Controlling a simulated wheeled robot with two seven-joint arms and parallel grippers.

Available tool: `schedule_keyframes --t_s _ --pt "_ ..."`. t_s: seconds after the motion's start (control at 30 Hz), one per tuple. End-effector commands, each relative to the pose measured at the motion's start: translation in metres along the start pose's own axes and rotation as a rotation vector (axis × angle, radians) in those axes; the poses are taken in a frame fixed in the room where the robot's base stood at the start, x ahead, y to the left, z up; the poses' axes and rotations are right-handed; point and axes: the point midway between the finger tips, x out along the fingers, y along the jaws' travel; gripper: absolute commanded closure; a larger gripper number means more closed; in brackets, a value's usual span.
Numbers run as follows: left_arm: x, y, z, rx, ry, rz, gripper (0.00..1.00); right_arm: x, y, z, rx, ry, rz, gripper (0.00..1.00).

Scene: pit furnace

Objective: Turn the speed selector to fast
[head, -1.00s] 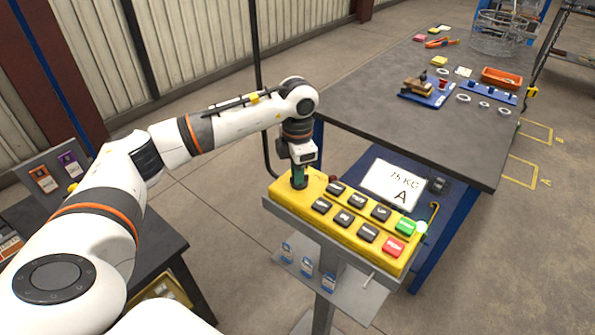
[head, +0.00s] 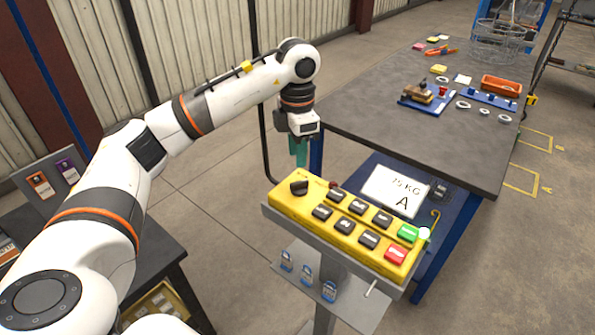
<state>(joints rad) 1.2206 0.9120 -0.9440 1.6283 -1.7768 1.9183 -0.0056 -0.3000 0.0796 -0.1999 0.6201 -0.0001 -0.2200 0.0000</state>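The speed selector (head: 299,187) is a black rotary knob at the far left end of the yellow control panel (head: 284,204). It is uncovered, and its setting marks are too small to read. My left gripper (head: 300,160) is raised above and behind the knob, apart from it, with its green fingers pointing down. The fingers overlap in this view, so their opening cannot be told. My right gripper is not in the head view.
Several black buttons, a green button (head: 408,233) and a red button (head: 396,255) sit on the panel right of the knob. A grey workbench (head: 390,128) holding tools is at the back right.

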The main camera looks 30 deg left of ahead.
Motion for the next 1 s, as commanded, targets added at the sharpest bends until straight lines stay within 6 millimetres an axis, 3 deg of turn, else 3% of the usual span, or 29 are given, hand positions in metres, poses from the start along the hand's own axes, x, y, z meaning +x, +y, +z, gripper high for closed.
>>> schedule_keyframes --t_s 0.13,0.3,1.0 --pt "-0.025 0.0 -0.001 0.0 0.002 -0.001 0.66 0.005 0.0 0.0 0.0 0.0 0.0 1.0" --pt "-0.039 0.0 -0.001 0.0 0.0 0.0 0.66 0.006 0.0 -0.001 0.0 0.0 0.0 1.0" --pt "-0.042 0.0 0.0 0.0 -0.001 0.001 0.66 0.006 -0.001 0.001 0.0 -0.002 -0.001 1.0"
